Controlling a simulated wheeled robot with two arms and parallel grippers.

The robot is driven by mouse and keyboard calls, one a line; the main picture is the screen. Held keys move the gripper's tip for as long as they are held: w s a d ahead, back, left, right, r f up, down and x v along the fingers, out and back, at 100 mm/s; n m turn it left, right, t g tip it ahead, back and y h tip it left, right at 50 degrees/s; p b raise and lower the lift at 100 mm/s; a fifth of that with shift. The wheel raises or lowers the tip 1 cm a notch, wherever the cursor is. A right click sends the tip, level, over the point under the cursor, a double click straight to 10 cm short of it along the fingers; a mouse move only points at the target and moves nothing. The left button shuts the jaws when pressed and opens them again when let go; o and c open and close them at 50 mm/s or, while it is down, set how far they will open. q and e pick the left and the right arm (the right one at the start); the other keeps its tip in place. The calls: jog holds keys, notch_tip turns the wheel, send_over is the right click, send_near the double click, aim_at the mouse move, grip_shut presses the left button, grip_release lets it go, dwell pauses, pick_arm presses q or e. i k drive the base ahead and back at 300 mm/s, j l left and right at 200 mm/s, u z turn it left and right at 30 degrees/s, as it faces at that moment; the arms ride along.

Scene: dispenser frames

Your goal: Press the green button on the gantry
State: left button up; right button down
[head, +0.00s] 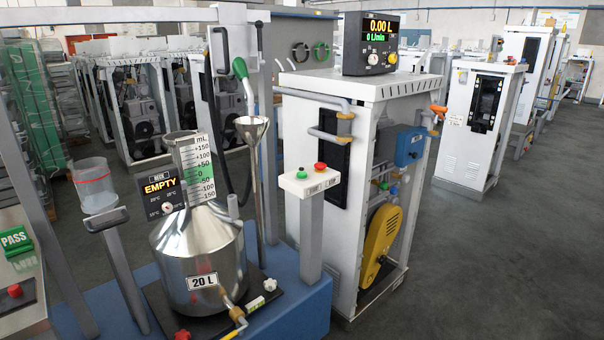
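A small green button (302,173) sits on top of a white control box (309,182), beside a red mushroom button (320,167). The grey gantry frame (120,15) spans the upper left, above a steel 20 L measuring can (200,250). Neither of my grippers is in view, and nothing covers the green button on the box.
The white dispenser cabinet (345,83) stands just behind the box, with a display (371,42) reading 0.00 L. A fuel nozzle (241,72) and a funnel (252,128) hang left of the box. A clear beaker (95,185) is at left. Open floor (490,260) lies at right.

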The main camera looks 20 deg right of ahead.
aim_at(301, 175)
jog(key=i+l, duration=0.45)
jog(key=i, duration=0.15)
jog(key=i+l+u, duration=0.1)
jog(key=i+l, duration=0.35)
jog(key=i, duration=0.15)
